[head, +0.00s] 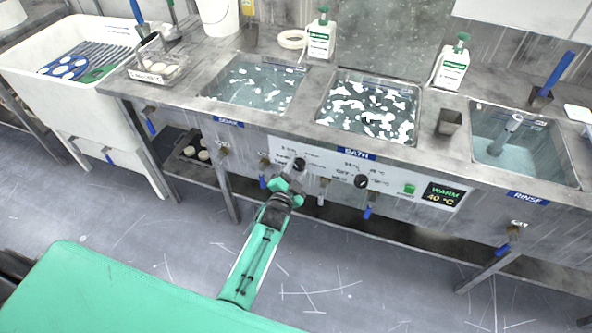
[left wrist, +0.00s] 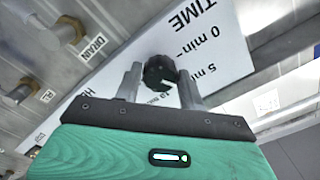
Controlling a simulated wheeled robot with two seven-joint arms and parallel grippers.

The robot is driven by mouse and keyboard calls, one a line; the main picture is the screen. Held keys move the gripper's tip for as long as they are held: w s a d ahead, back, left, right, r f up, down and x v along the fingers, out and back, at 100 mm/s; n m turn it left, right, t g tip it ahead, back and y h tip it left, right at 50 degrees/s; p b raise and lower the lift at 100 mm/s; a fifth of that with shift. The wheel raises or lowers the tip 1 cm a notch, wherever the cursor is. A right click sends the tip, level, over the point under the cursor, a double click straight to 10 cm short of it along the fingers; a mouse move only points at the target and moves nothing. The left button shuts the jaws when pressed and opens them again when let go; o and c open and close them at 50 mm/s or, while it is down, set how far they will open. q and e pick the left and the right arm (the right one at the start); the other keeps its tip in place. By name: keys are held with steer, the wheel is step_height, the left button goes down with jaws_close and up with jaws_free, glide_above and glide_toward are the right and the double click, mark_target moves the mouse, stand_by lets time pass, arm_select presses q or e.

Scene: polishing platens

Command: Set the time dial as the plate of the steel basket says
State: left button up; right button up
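The time dial (head: 299,164) is a small black knob on the white front panel below the soak and bath tanks. In the left wrist view the dial (left wrist: 160,72) shows beside the printed word TIME and the marks "0 min" and "5 min". My left gripper (head: 290,184) is at the dial; in the left wrist view its two fingers (left wrist: 161,80) stand on either side of it, with small gaps, apparently not gripping. The steel basket (head: 172,72) stands on the counter at left, holding pale round pieces. Its plate (head: 148,75) is too small to read. My right gripper is not in view.
A second black knob (head: 362,181), the heat dial, sits to the right, near a green button (head: 409,189) and a display (head: 442,195) reading WARM 40 °C. Blue-handled valves (head: 368,211) hang below the panel. A white sink (head: 100,95) stands at left.

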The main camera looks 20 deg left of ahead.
arm_select(q)
steer(key=o, duration=0.3)
steer(key=shift+s, duration=0.4)
steer(key=s+b, duration=0.1)
steer(key=s, duration=1.2)
steer(key=shift+a, duration=0.25)
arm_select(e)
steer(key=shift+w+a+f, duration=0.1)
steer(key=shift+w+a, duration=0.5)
arm_select(q)
steer(key=shift+f, duration=0.1)
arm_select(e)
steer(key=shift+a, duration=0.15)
